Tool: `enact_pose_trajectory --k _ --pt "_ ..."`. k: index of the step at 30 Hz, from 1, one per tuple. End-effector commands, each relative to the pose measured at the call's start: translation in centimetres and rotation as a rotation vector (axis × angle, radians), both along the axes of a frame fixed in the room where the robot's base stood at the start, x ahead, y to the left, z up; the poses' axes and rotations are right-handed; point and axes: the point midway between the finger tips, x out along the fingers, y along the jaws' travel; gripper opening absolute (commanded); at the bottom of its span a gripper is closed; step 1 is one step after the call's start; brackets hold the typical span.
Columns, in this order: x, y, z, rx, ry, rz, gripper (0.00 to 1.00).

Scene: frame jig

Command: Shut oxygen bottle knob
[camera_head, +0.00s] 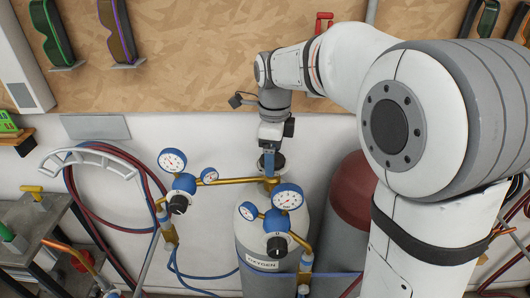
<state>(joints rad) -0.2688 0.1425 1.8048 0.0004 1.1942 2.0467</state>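The oxygen bottle (255,238) is a pale grey cylinder with an OXYGEN label, upright against the wall at the lower middle. A dark round knob (279,163) sits at its top, above the brass valve. My gripper (269,170) points down at the knob from above, overlapping it in the picture. The fingers look narrow and partly cover the knob. I cannot tell whether they touch it or how far apart they are.
Blue-rimmed gauges (288,197) and a black regulator dial (277,246) are in front of the bottle. More gauges (172,161) are to the left. A dark red bottle (350,195) stands to the right, partly behind my arm. A tool cart (38,222) is at left.

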Motion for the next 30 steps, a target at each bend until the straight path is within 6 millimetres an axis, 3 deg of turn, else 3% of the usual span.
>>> enact_pose_trajectory --k 5,16,30 --pt "0.1 0.0 1.4 0.000 -0.003 0.000 0.77" --pt "0.1 0.0 7.1 0.001 -0.002 0.000 0.77" --pt "0.1 0.0 7.8 0.000 -0.001 0.000 0.77"
